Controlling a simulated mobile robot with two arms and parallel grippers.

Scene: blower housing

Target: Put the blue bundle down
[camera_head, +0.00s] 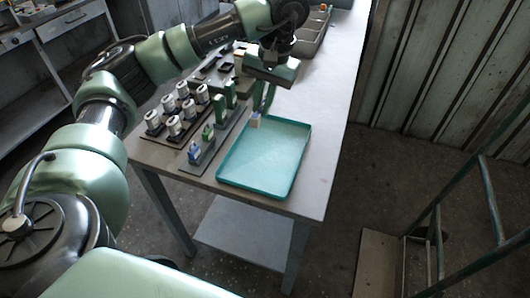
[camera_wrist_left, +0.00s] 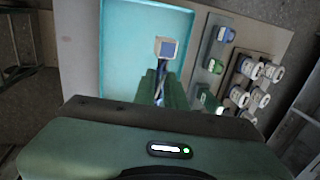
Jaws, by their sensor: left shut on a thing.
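My left gripper (camera_head: 263,108) points down over the far left corner of the teal tray (camera_head: 265,160). It is shut on the blue bundle (camera_head: 255,121), a small thing with a pale beige end. In the left wrist view the bundle (camera_wrist_left: 167,48) shows a beige block with a blue face beyond the fingertips (camera_wrist_left: 160,90), against the tray floor (camera_wrist_left: 125,50). The tray looks otherwise empty. I cannot tell whether the bundle touches the tray. My right gripper is out of view.
Left of the tray, a grey strip holds a blue piece (camera_head: 194,153) and green pieces (camera_head: 208,133). Beside it stand several white spools (camera_head: 175,126) on a dark rack. Grey bins (camera_head: 312,35) lie at the table's far end. The table right of the tray is bare.

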